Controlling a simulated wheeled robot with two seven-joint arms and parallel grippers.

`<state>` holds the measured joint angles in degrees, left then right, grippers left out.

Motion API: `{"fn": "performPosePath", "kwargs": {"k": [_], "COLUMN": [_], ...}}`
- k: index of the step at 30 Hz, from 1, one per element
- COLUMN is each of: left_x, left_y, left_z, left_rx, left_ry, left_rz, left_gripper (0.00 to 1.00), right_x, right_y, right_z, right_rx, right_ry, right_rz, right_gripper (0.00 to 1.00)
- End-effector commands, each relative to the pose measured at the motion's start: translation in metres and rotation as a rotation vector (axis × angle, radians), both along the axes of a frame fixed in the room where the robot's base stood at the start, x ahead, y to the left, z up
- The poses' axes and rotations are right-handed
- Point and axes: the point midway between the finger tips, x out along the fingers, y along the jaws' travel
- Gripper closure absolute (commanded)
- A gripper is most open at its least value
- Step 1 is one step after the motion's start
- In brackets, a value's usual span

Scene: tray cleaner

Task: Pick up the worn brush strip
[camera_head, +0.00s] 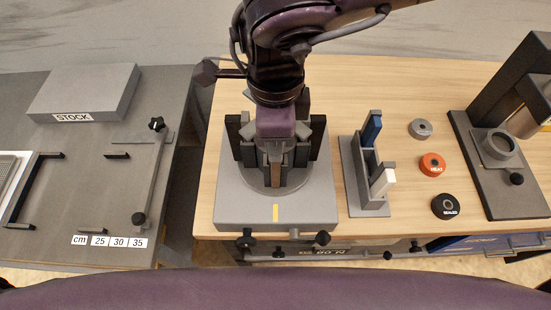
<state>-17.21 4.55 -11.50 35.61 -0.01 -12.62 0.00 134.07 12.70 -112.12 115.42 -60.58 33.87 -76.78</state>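One purple arm of mine comes in from the top right. Its gripper (275,160) points down into the grey cleaner unit (230,205) on the wooden bench. Dark upright blocks (234,138) stand around the gripper on the unit's round plate. A narrow brownish piece shows at the fingertips; I cannot tell whether it is the worn brush strip or part of the gripper, nor whether the fingers are closed. A grey rack (353,190) to the right holds an upright blue strip (371,130) and a shorter white-topped piece (383,178). My other gripper is not in view.
Grey, orange (432,164) and black (445,206) round pieces lie right of the rack. A dark stand (500,185) with a ring is at the far right. A grey table (60,245) with a STOCK block (85,92) is at left, across a gap.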

Motion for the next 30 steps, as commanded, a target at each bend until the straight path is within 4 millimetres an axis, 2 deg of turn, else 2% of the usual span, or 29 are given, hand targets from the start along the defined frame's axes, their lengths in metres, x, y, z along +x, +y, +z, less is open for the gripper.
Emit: {"fn": "performPosePath", "kwargs": {"k": [6, 14, 26, 30], "left_x": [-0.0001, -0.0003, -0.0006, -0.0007], "left_y": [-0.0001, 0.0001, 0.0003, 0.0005], "left_z": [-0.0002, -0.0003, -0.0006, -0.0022], "left_rx": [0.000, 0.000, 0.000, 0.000], "left_ry": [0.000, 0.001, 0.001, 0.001], "left_rz": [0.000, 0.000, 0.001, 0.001], "left_gripper": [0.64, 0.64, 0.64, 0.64], "right_x": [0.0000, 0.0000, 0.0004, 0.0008], "right_y": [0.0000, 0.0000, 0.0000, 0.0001], "right_z": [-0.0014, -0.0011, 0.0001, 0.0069], "right_rx": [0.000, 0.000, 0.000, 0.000], "right_ry": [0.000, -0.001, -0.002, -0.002], "right_rz": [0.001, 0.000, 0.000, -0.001], "right_gripper": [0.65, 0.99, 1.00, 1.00]}}
